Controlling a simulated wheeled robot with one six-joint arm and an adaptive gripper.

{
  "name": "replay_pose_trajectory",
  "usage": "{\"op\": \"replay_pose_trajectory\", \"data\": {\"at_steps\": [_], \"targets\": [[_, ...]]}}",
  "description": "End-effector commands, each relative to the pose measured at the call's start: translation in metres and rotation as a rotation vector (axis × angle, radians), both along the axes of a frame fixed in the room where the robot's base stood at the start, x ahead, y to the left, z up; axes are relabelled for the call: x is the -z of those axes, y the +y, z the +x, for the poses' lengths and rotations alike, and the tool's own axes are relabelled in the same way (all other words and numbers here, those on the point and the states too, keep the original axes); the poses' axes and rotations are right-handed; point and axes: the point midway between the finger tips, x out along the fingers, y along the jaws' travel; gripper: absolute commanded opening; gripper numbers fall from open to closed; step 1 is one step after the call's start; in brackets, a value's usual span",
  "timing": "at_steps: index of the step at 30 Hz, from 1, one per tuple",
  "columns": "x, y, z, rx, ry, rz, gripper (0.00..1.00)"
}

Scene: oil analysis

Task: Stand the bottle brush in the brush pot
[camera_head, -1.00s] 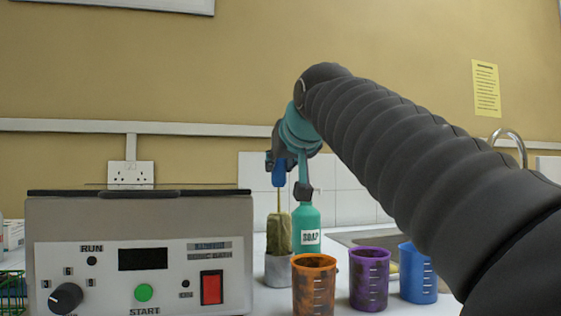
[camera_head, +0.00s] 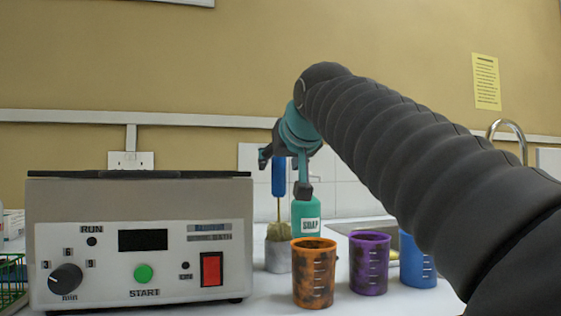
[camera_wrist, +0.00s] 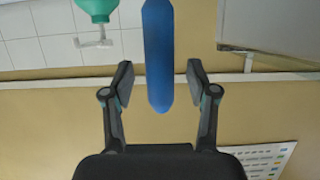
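The bottle brush has a blue handle (camera_head: 279,177), a thin yellowish stem and an olive bristle head (camera_head: 279,232). It stands upright with the lower bristles inside the grey brush pot (camera_head: 278,258); the pot's inside is hidden. My gripper (camera_head: 284,175) is at the handle. In the wrist view the blue handle (camera_wrist: 158,60) lies between the spread fingers of my gripper (camera_wrist: 159,78), with a visible gap on each side. The gripper is open and holds nothing.
A green soap bottle (camera_head: 306,218) stands close right of the pot. Orange (camera_head: 314,275), purple (camera_head: 369,265) and blue (camera_head: 416,265) beakers stand in front and to the right. A grey bath unit (camera_head: 140,240) fills the left. A sink tap (camera_head: 510,135) is behind my arm.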

Motion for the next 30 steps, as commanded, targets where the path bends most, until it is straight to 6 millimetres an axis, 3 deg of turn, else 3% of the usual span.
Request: {"op": "replay_pose_trajectory", "data": {"at_steps": [8, 21, 30], "targets": [[-0.003, -0.002, -0.008, 0.000, 0.000, 0.000, 0.58], [-0.031, -0.023, -0.080, -0.001, -0.002, 0.001, 0.58], [-0.040, -0.030, -0.107, -0.001, 0.000, 0.000, 0.58]]}}
